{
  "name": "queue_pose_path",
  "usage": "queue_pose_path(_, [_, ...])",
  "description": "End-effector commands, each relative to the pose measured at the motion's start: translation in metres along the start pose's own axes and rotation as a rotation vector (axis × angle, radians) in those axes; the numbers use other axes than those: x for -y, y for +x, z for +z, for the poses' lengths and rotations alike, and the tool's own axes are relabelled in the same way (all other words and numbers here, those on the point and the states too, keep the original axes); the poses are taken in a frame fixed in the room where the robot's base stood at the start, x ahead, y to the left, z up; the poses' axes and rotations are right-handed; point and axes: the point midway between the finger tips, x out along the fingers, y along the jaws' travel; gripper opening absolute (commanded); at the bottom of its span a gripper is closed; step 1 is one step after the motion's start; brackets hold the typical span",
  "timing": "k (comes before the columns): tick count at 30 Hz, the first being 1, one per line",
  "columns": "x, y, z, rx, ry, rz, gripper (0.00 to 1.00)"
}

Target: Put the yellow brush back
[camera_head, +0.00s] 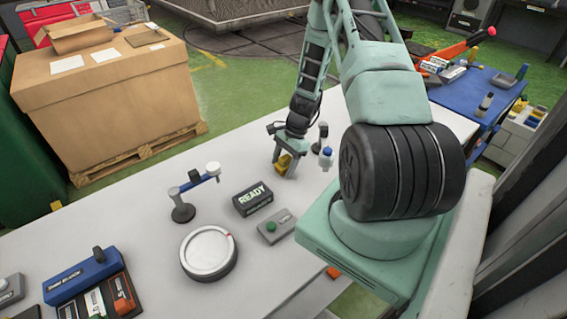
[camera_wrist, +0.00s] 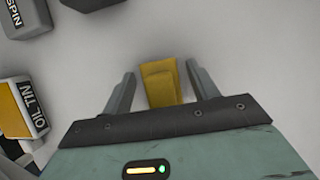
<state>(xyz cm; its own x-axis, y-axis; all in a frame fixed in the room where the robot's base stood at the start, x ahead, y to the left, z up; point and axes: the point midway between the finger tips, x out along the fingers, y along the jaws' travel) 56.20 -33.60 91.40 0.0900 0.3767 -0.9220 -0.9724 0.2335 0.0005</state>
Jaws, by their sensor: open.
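The yellow brush (camera_wrist: 160,83) shows in the wrist view as a yellow block between the two grey fingers of my gripper (camera_wrist: 161,68). The fingers stand open on either side of it, with a visible gap at each side. The brush's lower end is partly hidden by the gripper body in the wrist view.
A box marked READY (camera_head: 253,199), a green-button box (camera_head: 277,227) and a round white turntable (camera_head: 208,253) stand nearby. A stand with a blue arm (camera_head: 195,188) is to the left. An oil tin (camera_wrist: 20,110) is close left in the wrist view. A labelled rack (camera_head: 108,298) is front left.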

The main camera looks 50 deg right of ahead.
Motion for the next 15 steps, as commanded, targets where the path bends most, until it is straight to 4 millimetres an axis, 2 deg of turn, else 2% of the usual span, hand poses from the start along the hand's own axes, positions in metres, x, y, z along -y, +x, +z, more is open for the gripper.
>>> queue_pose_path(5, [0.001,-0.021,-0.002,-0.005,0.000,-0.004,0.59])
queue_pose_path(15, [0.001,-0.086,-0.002,-0.005,-0.002,-0.005,0.59])
